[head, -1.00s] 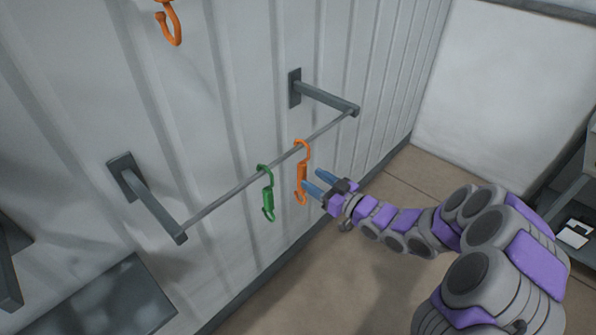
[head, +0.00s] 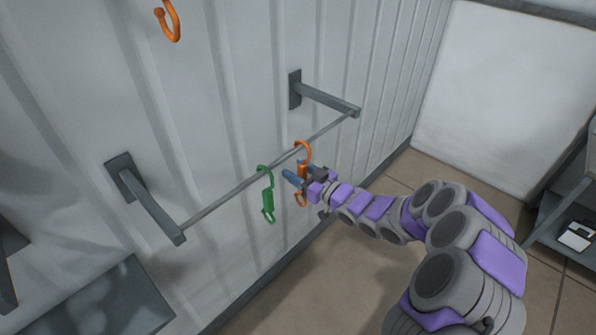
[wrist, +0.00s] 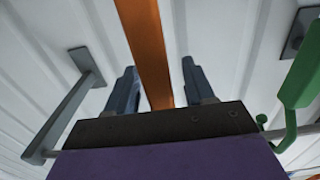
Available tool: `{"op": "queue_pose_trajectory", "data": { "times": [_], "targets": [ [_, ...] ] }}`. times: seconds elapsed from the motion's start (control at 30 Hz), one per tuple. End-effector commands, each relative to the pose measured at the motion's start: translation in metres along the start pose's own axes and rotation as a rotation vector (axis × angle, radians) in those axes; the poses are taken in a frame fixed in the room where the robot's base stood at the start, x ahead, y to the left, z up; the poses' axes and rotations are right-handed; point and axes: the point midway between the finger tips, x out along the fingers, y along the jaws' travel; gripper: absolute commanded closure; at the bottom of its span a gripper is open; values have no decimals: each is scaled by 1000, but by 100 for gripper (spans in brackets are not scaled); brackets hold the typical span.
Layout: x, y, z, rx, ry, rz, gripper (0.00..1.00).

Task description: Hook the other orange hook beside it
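An orange hook (head: 302,150) hangs from the thin grey rod (head: 225,196), with a green hook (head: 267,195) hanging to its left. My gripper (head: 298,170) is at the orange hook's body and partly hides it. In the wrist view my gripper (wrist: 158,68) is open, with the orange hook (wrist: 145,45) between its two blue-grey fingers and visible gaps on both sides. The green hook (wrist: 302,80) is at the right there, outside the fingers. The other orange hook (head: 172,22) is high at the top left of the head view; its support is out of view.
Two grey wall brackets (head: 150,205) and (head: 325,97) carry the rod in front of the ribbed white wall (head: 225,85). A grey surface (head: 105,305) is at the lower left. A dark shelf unit (head: 560,215) stands at the right. The floor below the rod is clear.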

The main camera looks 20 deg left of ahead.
Motion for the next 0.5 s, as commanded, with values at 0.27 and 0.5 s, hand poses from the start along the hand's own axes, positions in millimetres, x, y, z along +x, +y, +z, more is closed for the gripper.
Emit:
{"op": "queue_pose_trajectory", "data": {
  "times": [0.27,0.5],
  "targets": [
    [0,0,0,-1,0,0,73],
    [0,0,0,0,0,0,96]
  ]
}}
